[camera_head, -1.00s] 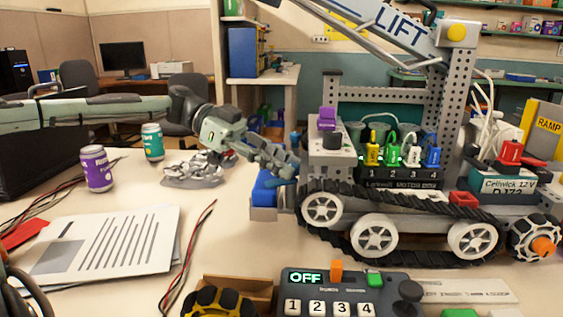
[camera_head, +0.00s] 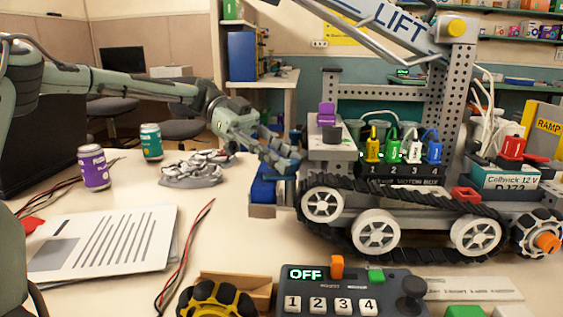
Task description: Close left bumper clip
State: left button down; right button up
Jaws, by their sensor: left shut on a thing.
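The tracked robot (camera_head: 375,235) stands on the table at the right, its tracks and white wheels facing me. A blue bumper part (camera_head: 264,192) with a grey piece below it sits at its left end. My left gripper (camera_head: 288,162) reaches in from the left, just above the blue part and beside the left end of the robot. Its fingers look closed together on something small there, and they hide most of it. I cannot make out the clip itself or its position. My right gripper is not in view.
A controller (camera_head: 350,293) reading OFF stands at the front. Purple (camera_head: 95,168) and teal (camera_head: 151,141) cans, crumpled metallic pieces (camera_head: 197,168) and papers (camera_head: 105,240) lie to the left. A red-black cable (camera_head: 185,258) crosses the table. The lift arm (camera_head: 385,20) hangs above the tracked robot.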

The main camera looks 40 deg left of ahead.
pick_arm(q)
jog(key=shift+w+m+g, duration=0.15)
jog(key=shift+m+g, duration=0.45)
jog(key=shift+g, duration=0.1)
jog(key=shift+w+m+g, duration=0.1)
jog(key=shift+m+g, duration=0.6)
jog(key=shift+g, duration=0.1)
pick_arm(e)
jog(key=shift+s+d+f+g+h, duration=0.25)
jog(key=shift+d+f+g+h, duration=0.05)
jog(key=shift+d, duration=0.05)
pick_arm(q)
jog(key=c, duration=1.2)
grip_release()
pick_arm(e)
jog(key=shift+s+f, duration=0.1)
